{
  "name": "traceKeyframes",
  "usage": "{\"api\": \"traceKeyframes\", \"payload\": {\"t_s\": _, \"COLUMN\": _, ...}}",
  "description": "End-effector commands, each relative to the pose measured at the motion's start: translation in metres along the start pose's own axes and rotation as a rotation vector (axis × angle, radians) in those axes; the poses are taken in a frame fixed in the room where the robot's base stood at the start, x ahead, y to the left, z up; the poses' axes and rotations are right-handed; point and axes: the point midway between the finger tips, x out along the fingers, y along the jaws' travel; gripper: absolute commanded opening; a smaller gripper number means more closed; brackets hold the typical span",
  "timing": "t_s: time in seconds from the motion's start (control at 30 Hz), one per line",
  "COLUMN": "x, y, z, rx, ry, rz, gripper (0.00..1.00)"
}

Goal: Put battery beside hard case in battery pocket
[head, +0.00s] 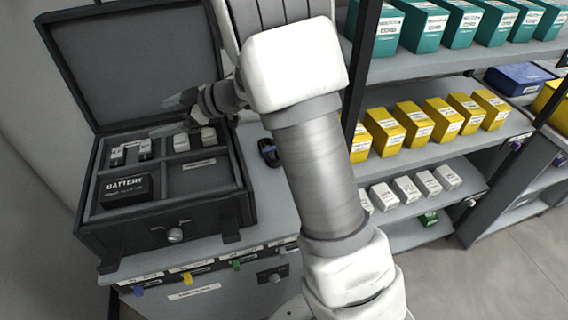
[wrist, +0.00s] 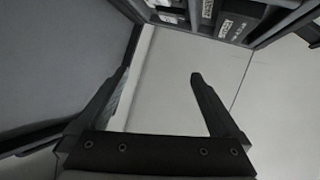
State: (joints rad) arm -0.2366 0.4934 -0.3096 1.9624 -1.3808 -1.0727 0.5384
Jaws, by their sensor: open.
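The hard case (head: 165,228) stands open on a counter at the left of the head view, with its lid up behind it. A black block lettered BATTERY (head: 126,190) sits in its front left compartment. A small dark object with a bluish part (head: 268,152), perhaps the other battery, lies on the counter just right of the case. My gripper (head: 163,117) is over the rear of the case in front of the lid, fingers pointing left. In the wrist view my gripper (wrist: 160,77) is open, with nothing between its fingers.
Small pale boxes (head: 195,139) sit in the case's rear compartments; the front right one (head: 195,180) looks empty. The lid (head: 135,60) stands close to my gripper. Shelves with teal (head: 400,28), yellow (head: 415,122) and white boxes (head: 408,189) stand to the right.

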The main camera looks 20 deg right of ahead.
Motion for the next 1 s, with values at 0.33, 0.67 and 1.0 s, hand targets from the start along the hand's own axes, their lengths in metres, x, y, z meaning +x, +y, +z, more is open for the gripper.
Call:
{"api": "traceKeyframes", "payload": {"t_s": 0.33, "x": -0.110, "y": 0.080, "z": -0.048, "rx": 0.072, "ry": -0.149, "rz": 0.555, "gripper": 1.00}}
{"api": "traceKeyframes", "payload": {"t_s": 0.67, "x": -0.226, "y": 0.058, "z": -0.045, "rx": 0.322, "ry": -0.352, "rz": 0.863, "gripper": 1.00}}
{"api": "traceKeyframes", "payload": {"t_s": 1.0, "x": -0.300, "y": -0.054, "z": -0.020, "rx": 0.663, "ry": -0.568, "rz": 0.907, "gripper": 1.00}}
